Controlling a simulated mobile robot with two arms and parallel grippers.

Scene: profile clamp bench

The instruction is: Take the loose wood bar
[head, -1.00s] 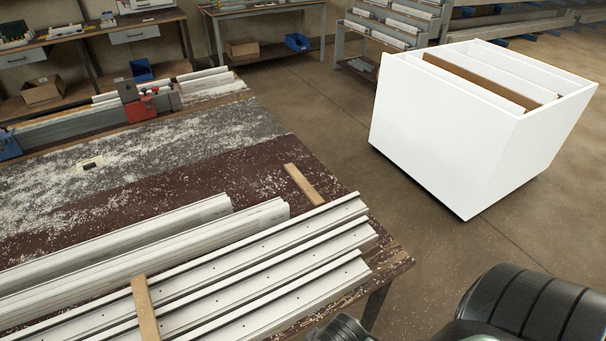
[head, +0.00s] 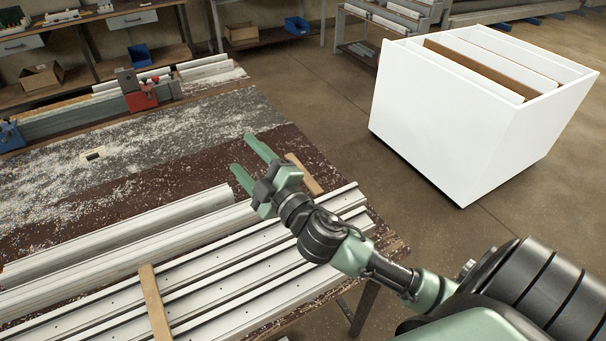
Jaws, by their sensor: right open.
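Two wood bars show in the head view. One short wood bar (head: 304,174) lies on the brown bench top near its right edge, its near end at the white profiles; I cannot tell whether it runs under them. Another wood bar (head: 154,301) lies across the white profiles at the lower left, cut off by the picture's bottom edge. My right gripper (head: 243,152) is open and empty, above the bench, just left of the short bar. Its fingers point to the upper left, and its body hides part of the profiles. My left gripper is not in view.
Several long white profiles (head: 215,283) cover the near part of the bench. Pale shavings lie over the grey strip (head: 190,130). A red and grey clamp (head: 138,92) stands at the back. A white bin (head: 430,120) with boards stands on the floor at the right.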

